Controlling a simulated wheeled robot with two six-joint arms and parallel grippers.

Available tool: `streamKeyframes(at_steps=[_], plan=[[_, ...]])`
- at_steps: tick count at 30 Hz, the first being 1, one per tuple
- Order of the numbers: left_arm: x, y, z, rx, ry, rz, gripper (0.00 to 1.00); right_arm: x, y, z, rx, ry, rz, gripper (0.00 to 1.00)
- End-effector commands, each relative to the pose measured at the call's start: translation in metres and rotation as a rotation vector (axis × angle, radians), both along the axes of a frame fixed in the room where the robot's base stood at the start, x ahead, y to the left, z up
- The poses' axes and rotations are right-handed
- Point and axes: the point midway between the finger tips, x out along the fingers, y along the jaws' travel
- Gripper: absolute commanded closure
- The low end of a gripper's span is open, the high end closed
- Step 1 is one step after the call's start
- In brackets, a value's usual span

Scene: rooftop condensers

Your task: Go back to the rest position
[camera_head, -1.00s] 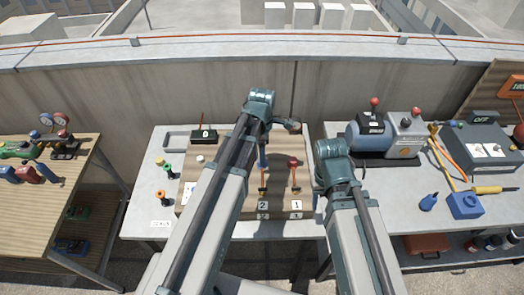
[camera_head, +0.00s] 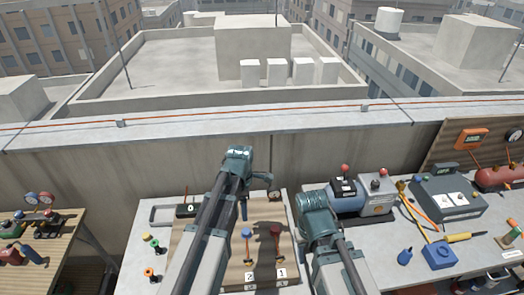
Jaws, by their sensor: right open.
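My two arms reach forward over the work tables. I see nothing held. The panel (camera_head: 262,252) carries a blue-topped lever (camera_head: 247,234) and a red-topped lever (camera_head: 276,230) above labels 2 and 1.
A blue-grey pump unit (camera_head: 347,197), a grey instrument case (camera_head: 446,196) and a blue block (camera_head: 440,256) stand on the right table. A wooden bench (camera_head: 62,262) with gauges is at left. A concrete parapet (camera_head: 150,180) runs behind the tables.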

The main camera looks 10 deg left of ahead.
Motion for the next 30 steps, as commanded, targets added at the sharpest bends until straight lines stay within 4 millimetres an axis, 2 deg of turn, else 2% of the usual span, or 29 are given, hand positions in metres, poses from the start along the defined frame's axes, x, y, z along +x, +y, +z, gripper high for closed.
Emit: streamKeyframes(at_steps=[5, 8, 15, 21, 27, 30], plan=[[-0.005, -0.005, -0.002, 0.003, 0.002, -0.060, 0.26, 0.000, 0.000, -0.003, 0.000, 0.000, 0.000, 0.50], [-0.018, -0.017, -0.008, 0.009, 0.007, -0.232, 0.26, 0.000, 0.000, -0.008, 0.000, 0.000, 0.000, 0.50], [-0.064, -0.057, -0.024, 0.032, 0.037, -0.925, 0.26, 0.000, 0.000, -0.024, 0.000, 0.000, 0.000, 0.50], [-0.103, -0.083, -0.035, 0.041, 0.076, -1.510, 0.26, 0.000, 0.000, -0.036, 0.000, 0.000, 0.000, 0.50], [-0.131, -0.098, -0.043, 0.040, 0.112, -1.951, 0.26, 0.000, 0.000, -0.044, 0.000, 0.000, 0.000, 0.50], [-0.139, -0.102, -0.045, 0.037, 0.124, -2.083, 0.26, 0.000, 0.000, -0.046, 0.000, 0.000, 0.000, 0.50]])
